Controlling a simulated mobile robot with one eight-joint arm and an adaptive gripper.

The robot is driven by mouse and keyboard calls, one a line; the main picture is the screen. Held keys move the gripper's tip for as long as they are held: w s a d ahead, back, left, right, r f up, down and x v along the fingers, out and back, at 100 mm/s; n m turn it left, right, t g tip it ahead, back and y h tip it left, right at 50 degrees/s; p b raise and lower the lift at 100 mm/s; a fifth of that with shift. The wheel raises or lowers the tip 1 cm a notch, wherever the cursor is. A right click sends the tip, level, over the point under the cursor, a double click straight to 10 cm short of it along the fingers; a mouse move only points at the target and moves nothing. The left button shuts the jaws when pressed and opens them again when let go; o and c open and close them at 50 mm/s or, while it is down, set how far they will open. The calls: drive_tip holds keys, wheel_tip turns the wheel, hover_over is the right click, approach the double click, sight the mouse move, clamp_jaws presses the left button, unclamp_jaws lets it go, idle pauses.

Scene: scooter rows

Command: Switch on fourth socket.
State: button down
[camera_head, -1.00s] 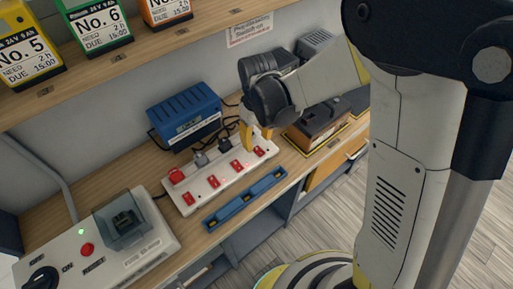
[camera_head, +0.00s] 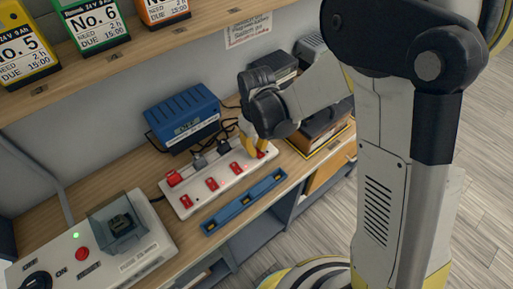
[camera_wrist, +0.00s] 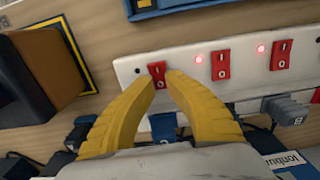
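A white power strip (camera_head: 225,180) lies on the wooden bench, with a row of red rocker switches along it. The end switch (camera_wrist: 157,72) by my gripper shows between the fingertips in the wrist view; the small light beside it looks dark. The two neighbouring switches (camera_wrist: 221,64) and (camera_wrist: 280,54) have lit red lights beside them. My gripper (camera_wrist: 166,80) has its yellow fingertips slightly apart, with nothing held, over the strip's end. In the head view my gripper (camera_head: 256,150) partly covers that end. I cannot tell whether the fingers touch the switch.
A blue charger box (camera_head: 182,117) and plugs with cables stand behind the strip. A blue rail (camera_head: 244,201) lies in front of it. A dark, yellow-edged box (camera_head: 318,130) stands to the right. A shelf hangs above.

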drive_tip(key=shift+s+d+t+y+b, duration=0.15)
drive_tip(key=shift+t+y+b, duration=0.2)
drive_tip(key=shift+t, duration=0.2)
drive_tip(key=shift+s+d+t+y+b, duration=0.1)
drive_tip(key=shift+s+t+y+b, duration=0.1)
drive_tip(key=shift+t+y, duration=0.25)
drive_tip(key=c, duration=1.3)
unclamp_jaws()
drive_tip(key=shift+w+a, duration=0.15)
drive_tip(key=shift+w, duration=0.1)
drive_tip(key=shift+o, duration=0.2)
drive_tip(key=v, duration=1.2)
drive_tip(key=shift+s, duration=0.1)
drive_tip(key=s+d+r+m+t+h, duration=0.1)
drive_tip(key=s+d+r+m+t, duration=0.4)
drive_tip(key=s+d, duration=0.4)
drive_tip(key=d+r+m, duration=0.1)
drive_tip(key=d+r, duration=0.1)
drive_tip(key=d, duration=0.1)
drive_tip(key=shift+s+d+r+m+h, duration=0.2)
drive_tip(key=shift+s+d+m+h, duration=0.1)
drive_tip(key=shift+s+m, duration=0.1)
